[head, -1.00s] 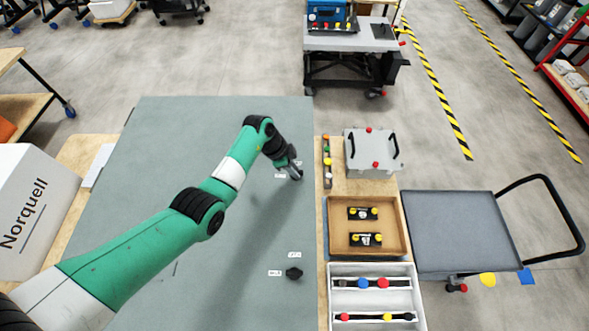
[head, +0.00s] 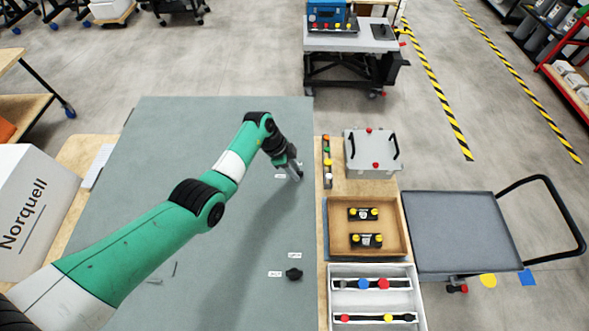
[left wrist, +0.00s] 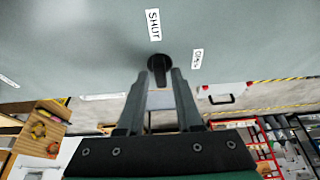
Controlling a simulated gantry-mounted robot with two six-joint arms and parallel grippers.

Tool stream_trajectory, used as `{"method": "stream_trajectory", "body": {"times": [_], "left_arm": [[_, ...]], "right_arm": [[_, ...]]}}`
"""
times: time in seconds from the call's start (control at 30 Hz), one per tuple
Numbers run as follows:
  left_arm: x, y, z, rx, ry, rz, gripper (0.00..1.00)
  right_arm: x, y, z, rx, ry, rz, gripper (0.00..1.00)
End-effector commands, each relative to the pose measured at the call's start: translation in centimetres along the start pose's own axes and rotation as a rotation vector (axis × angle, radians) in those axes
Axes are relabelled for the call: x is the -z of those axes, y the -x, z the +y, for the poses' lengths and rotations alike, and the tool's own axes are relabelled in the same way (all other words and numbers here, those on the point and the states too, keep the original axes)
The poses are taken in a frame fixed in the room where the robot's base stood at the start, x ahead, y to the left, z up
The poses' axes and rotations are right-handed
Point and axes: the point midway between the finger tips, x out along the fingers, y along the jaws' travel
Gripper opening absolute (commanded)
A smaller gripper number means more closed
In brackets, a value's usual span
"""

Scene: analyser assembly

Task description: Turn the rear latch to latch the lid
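The lid (head: 200,130) is a large grey-green panel. The rear latch (left wrist: 159,60) is a dark round knob with a bar, seen in the left wrist view just beyond my fingertips. A SHUT label (left wrist: 153,25) lies above it and an OPEN label (left wrist: 197,59) to its right. My left gripper (head: 296,174) is low over the lid's right side and largely hides this latch in the head view. In the left wrist view its fingers (left wrist: 160,76) are apart, with the bar's end near the gap; contact is unclear. My right gripper is out of view.
A second black latch (head: 293,273) with two labels sits nearer on the lid. Right of the lid are a wooden tray (head: 330,240), a white tray (head: 373,301), a grey box with handles (head: 372,152) and a cart (head: 462,230). A Norquell box (head: 35,210) stands left.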

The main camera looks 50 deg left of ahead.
Motion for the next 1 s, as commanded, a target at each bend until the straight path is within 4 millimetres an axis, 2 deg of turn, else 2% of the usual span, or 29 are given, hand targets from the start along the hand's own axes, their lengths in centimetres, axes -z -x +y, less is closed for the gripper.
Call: {"method": "stream_trajectory", "body": {"times": [0.07, 0.33, 0.43, 0.57, 0.8, 1.0], "left_arm": [[0.0, 0.0, 0.0, 0.001, 0.0, 0.0, 0.49], [0.0, 0.1, 0.0, 0.001, 0.001, 0.0, 0.49], [0.1, 0.9, -0.1, 0.003, 0.001, 0.001, 0.49], [0.2, 3.4, -0.1, 0.005, 0.002, 0.001, 0.49], [0.1, 8.9, -0.1, 0.006, 0.002, 0.001, 0.49], [0.0, 11.4, 0.0, 0.002, 0.001, 0.0, 0.49]], "right_arm": [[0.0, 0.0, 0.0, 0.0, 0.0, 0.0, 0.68], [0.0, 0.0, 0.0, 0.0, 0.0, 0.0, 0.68], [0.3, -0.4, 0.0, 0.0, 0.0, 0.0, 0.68], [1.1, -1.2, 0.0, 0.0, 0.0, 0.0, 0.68], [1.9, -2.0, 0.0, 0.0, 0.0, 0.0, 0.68], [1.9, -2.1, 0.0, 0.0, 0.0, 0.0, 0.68]]}}
